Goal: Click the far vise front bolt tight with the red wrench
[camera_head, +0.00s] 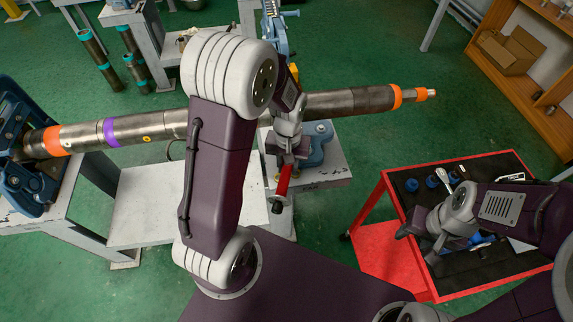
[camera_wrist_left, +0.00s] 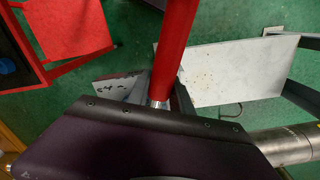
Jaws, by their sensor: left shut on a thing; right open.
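My left gripper (camera_head: 287,152) is shut on the red wrench (camera_head: 284,180), beside the blue vise (camera_head: 319,145) at the middle of the long pipe. The wrench's red handle (camera_wrist_left: 177,40) also shows in the left wrist view, with a metal part below it. Its lower end in the head view hangs by the edge of the white stand. My left arm and gripper hide much of this vise, and I cannot see its front bolt clearly. Another blue vise (camera_head: 22,185) holds the pipe's left end. My right gripper (camera_head: 418,247) is open over the red cart.
The pipe (camera_head: 350,103) runs across the scene, with orange and purple bands. The red cart (camera_head: 375,205) has a black top with blue sockets (camera_head: 433,181) and other tools. A wooden shelf (camera_head: 520,85) stands at the right. Green floor is clear behind the cart.

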